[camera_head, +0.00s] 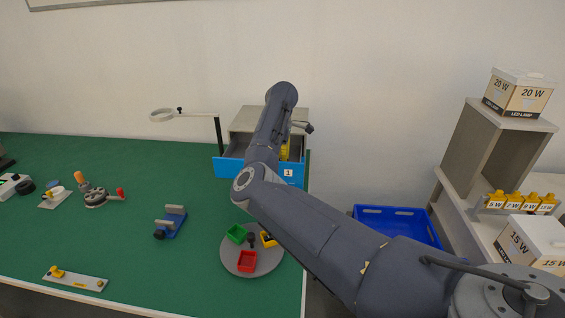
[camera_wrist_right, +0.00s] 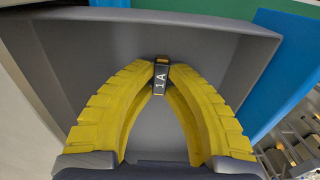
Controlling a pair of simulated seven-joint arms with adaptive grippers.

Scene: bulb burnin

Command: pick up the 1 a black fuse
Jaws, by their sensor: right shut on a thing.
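The black fuse marked "1 A" (camera_wrist_right: 159,78) is held between the tips of the yellow fingers of my right gripper (camera_wrist_right: 161,66) in the right wrist view. The grey inside of a drawer (camera_wrist_right: 205,50) lies around and behind it. I cannot tell whether the fuse touches the drawer floor. In the head view my right gripper (camera_head: 285,150) is a small yellow patch at the open blue-fronted drawer (camera_head: 262,170) labelled 1, mostly covered by my right arm. The fuse is hidden there. My left gripper is not in view.
A grey round tray (camera_head: 231,264) carries green, yellow and red bins. A blue crate (camera_head: 399,213) and a shelf with lamp boxes (camera_head: 520,92) are to the right.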

